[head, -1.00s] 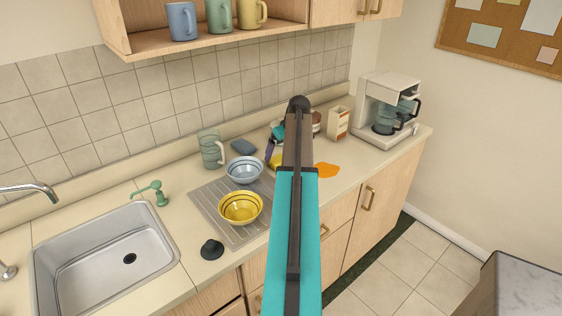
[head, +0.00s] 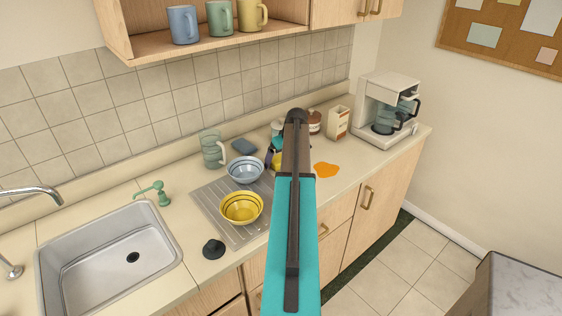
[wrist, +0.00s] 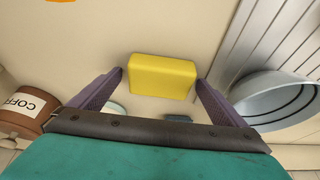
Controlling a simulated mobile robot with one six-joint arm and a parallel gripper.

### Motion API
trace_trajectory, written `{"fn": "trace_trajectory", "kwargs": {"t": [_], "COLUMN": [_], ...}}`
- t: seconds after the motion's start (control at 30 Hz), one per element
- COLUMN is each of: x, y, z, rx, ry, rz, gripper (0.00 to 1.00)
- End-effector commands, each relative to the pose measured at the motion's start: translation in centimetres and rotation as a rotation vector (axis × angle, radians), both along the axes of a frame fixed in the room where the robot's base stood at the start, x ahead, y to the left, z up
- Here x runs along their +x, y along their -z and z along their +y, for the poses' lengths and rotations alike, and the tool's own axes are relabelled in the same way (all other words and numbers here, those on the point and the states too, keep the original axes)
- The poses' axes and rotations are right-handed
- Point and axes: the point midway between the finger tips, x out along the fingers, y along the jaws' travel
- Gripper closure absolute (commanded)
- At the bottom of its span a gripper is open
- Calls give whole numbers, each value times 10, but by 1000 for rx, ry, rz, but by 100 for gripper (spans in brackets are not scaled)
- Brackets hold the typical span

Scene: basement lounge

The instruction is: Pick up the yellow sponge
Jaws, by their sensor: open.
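The yellow sponge (wrist: 162,76) lies on the counter in the wrist view, between and a little beyond the tips of my gripper's two purple fingers (wrist: 160,78). The gripper is open, with a gap on each side of the sponge, and holds nothing. In the head view a small part of the yellow sponge (head: 277,160) shows beside my arm, which hides the rest. My gripper is mostly hidden behind my arm there.
A blue-grey bowl (head: 245,170) and a yellow bowl (head: 241,208) stand on the ribbed drainer (head: 213,205). A coffee canister (wrist: 22,108) stands left in the wrist view. An orange spill (head: 326,170) and a coffee maker (head: 385,112) are to the right.

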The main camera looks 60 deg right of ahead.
Motion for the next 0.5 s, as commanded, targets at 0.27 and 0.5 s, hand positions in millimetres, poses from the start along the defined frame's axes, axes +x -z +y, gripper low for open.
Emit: {"fn": "trace_trajectory", "kwargs": {"t": [0.27,0.5], "x": [0,-1], "y": [0,0], "z": [0,0], "rx": [0,0], "ry": [1,1], "rz": [0,0], "gripper": [16,48]}}
